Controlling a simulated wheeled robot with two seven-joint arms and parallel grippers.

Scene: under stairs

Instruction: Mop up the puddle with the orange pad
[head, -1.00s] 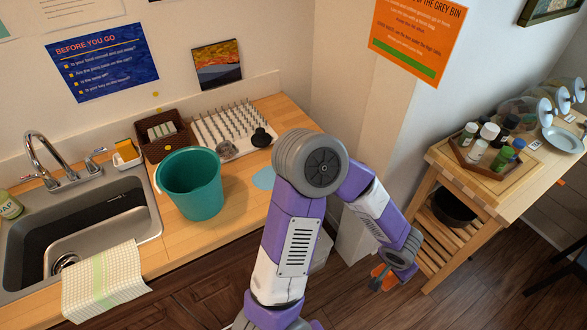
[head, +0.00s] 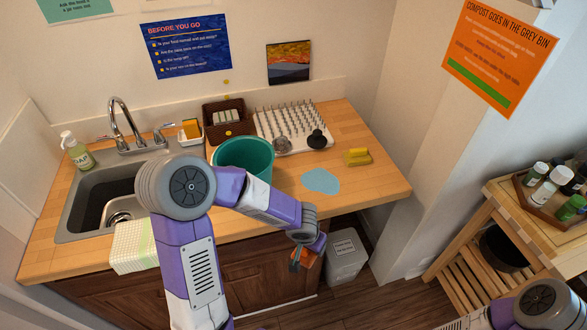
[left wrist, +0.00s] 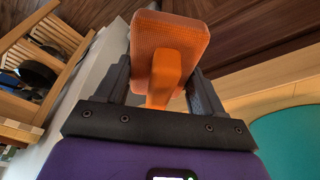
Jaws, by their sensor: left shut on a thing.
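The puddle (head: 320,181) is a pale blue patch on the wooden counter, right of the teal bucket (head: 243,160) and near the counter's front edge. My left gripper (head: 309,250) is shut on the orange pad's handle and holds it in front of the counter, apart from the puddle. In the left wrist view the orange pad (left wrist: 168,45) has a textured rectangular head, with its orange handle (left wrist: 163,88) between the fingers. In the head view the pad (head: 307,267) is partly hidden by the gripper. Part of my right arm shows at lower right; its gripper is out of view.
The sink (head: 100,190) and cloth (head: 135,247) are at left. A grey bin (head: 345,262) stands below the counter. A wooden shelf unit (head: 455,270) is at right.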

